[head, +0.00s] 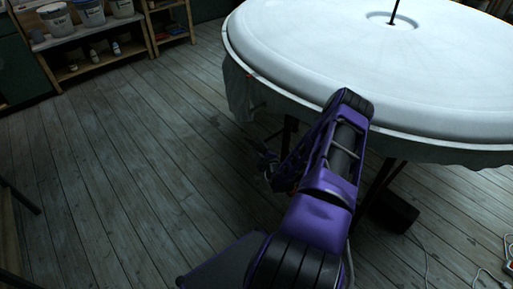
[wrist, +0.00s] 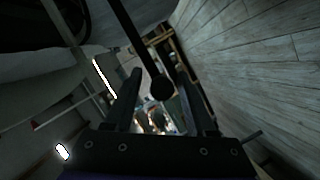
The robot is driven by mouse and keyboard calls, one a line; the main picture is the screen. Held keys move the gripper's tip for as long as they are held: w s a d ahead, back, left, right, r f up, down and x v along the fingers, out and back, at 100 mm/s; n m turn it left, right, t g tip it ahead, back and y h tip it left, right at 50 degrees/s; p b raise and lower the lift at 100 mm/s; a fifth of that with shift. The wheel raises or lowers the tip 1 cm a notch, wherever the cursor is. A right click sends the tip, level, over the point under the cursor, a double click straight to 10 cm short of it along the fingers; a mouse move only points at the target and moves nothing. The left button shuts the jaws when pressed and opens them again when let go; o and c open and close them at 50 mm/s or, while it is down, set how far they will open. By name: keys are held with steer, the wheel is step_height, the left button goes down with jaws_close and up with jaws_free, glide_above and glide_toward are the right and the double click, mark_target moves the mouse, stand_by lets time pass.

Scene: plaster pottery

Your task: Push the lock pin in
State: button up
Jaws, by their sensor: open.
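A thin dark rod with a round black knob (wrist: 162,88) comes down from the top of the wrist view and ends between my fingers. It may be the lock pin, but I cannot tell for sure. My gripper (wrist: 160,76) is open, one finger on each side of the knob, and I see no clear contact. In the head view my gripper (head: 266,165) is small and dark beside the underside of the large round white table (head: 340,65). Any hole for the pin is hidden from view.
The white table has a raised rim, a cloth-like skirt (head: 240,92) and dark legs below. A wooden shelf (head: 95,40) with buckets stands at the back left. Cables (head: 425,262) lie on the floor at the lower right. The plank floor (head: 120,170) on the left is clear.

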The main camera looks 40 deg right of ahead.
jaws_close()
steer(key=shift+s, duration=0.1)
stand_by(1.3)
